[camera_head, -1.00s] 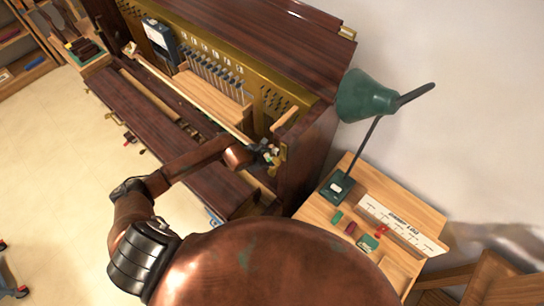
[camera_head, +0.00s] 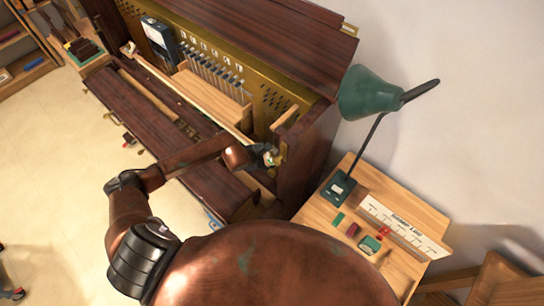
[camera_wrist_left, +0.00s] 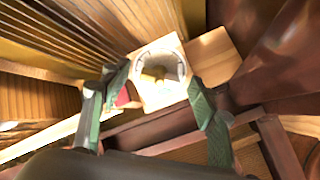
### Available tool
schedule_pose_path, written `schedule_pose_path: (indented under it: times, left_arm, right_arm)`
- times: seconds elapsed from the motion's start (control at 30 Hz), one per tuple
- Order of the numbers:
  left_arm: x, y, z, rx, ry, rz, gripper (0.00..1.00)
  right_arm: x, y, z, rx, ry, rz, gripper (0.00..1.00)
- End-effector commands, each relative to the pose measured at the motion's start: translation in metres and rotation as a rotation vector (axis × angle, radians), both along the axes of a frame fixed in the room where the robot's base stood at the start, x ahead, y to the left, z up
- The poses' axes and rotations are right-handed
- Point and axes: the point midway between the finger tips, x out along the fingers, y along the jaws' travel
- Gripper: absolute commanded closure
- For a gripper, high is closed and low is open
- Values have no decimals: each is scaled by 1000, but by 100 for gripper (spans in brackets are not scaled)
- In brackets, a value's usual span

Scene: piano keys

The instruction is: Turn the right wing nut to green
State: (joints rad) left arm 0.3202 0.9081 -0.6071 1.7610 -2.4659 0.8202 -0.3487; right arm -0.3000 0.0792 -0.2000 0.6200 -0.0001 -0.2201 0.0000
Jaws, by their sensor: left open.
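My left gripper (camera_head: 266,156) is at the right end of the piano's key area, by the dark cheek of the case. In the left wrist view its two green fingers (camera_wrist_left: 161,110) are spread apart with a gap between them. Beyond that gap is a pale wooden block (camera_wrist_left: 154,96) with a round, light-rimmed dial (camera_wrist_left: 175,57) on it. A small brass-coloured piece, apparently the right wing nut (camera_wrist_left: 154,75), is in the dial's middle; its shape and the dial's colours are blurred. The fingers look apart from it. In the head view the gripper hides this spot.
The open piano (camera_head: 190,40) has a long wooden rail (camera_head: 190,97) along its front. A green lamp (camera_head: 368,94) stands on a wooden side table (camera_head: 318,214) at right, with small coloured blocks and a label strip (camera_head: 405,228). Floor at left is mostly clear.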

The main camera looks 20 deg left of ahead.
Motion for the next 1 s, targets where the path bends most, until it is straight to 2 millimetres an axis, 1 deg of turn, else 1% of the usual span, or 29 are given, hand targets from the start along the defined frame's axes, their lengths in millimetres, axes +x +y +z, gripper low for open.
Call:
schedule_pose_path:
  times: [0.47, 1.0]
  left_arm:
    - [-1, 0, 1, -1, 0, 1, 45]
    - [-19, 7, 25, 0, 1, 1, 45]
  right_arm:
    - [0, 0, 1, 0, 0, 0, 100]
    - [2, 0, 23, 0, -4, 0, 100]
